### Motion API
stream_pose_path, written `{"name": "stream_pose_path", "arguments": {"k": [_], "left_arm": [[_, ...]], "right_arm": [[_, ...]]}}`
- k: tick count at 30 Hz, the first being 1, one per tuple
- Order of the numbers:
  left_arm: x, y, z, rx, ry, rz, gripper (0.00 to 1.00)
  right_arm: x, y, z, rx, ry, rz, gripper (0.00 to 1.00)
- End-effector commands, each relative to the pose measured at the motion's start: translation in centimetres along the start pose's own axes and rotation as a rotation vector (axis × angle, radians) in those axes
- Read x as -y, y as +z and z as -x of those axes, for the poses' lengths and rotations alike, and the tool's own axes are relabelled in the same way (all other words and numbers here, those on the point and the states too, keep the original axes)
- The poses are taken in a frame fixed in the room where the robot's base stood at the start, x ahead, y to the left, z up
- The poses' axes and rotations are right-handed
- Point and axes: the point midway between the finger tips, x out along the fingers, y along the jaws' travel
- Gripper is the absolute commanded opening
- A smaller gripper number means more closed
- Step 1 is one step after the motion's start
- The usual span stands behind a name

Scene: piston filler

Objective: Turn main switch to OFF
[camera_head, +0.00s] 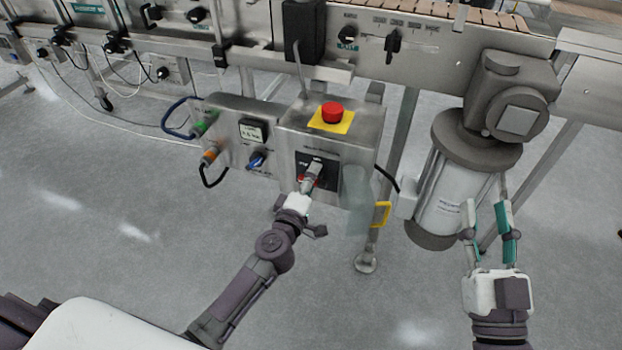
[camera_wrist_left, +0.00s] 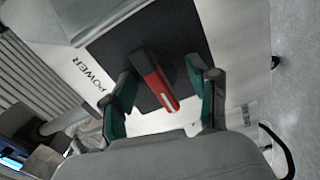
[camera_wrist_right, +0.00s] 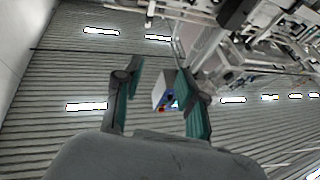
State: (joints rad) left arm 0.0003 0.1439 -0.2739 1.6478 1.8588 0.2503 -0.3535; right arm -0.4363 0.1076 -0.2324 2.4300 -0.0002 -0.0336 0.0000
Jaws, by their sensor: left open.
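The main switch is a red handle (camera_wrist_left: 153,80) on a black plate (camera_wrist_left: 188,38) marked POWER beside it, in the left wrist view. In the head view its black plate (camera_head: 327,176) is on the front of the grey control box, partly hidden by my left gripper. My left gripper (camera_head: 313,176) is at the switch. In the left wrist view its two green-padded fingers (camera_wrist_left: 164,100) are open, one on each side of the red handle. Contact cannot be told. My right gripper (camera_head: 487,212) is open and empty, in front of the motor cylinder at the right.
A red emergency button (camera_head: 332,112) on a yellow plate tops the control box (camera_head: 360,127). A blue knob (camera_head: 257,160) and a gauge (camera_head: 253,131) are to the left. A motor cylinder (camera_head: 440,195) hangs at right. The floor in front is clear.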

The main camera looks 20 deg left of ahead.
Motion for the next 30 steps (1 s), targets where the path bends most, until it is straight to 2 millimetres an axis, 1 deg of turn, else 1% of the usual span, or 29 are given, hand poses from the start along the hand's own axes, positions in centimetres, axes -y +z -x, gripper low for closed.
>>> {"name": "stream_pose_path", "arguments": {"k": [1, 8, 9, 11, 12, 16, 21, 24, 30], "left_arm": [[0.0, 0.0, 0.0, 0.000, 0.000, 0.000, 0.60], [0.0, 0.0, 0.0, 0.000, 0.000, 0.000, 0.22], [0.0, 0.0, 0.0, 0.000, 0.000, 0.000, 0.15], [0.0, 0.0, 0.0, 0.000, 0.000, 0.000, 0.05], [0.0, 0.0, 0.1, 0.000, 0.000, 0.000, 0.02], [0.0, 0.0, 0.1, -0.001, -0.001, 0.032, 0.02], [0.0, 0.0, 0.1, -0.001, -0.002, 0.152, 0.02], [0.1, 0.0, 0.1, -0.001, -0.002, 0.203, 0.02], [0.2, 0.0, 0.1, -0.001, -0.001, 0.219, 0.02]], "right_arm": [[0.0, 0.0, 0.0, 0.000, 0.000, 0.000, 0.40], [0.0, 0.0, 0.0, 0.001, 0.000, 0.000, 0.40], [0.0, 0.0, 0.0, 0.001, 0.000, 0.000, 0.40], [0.0, 0.0, 0.0, 0.001, 0.000, 0.000, 0.40], [0.0, 0.0, 0.0, 0.001, 0.000, 0.000, 0.40], [-0.1, 0.2, -0.1, 0.024, 0.001, 0.001, 0.40], [-0.4, 2.3, 0.3, 0.150, 0.008, 0.004, 0.40], [-0.4, 2.9, 0.5, 0.184, 0.010, 0.005, 0.40], [-0.5, 3.2, 0.5, 0.195, 0.010, 0.006, 0.40]]}}
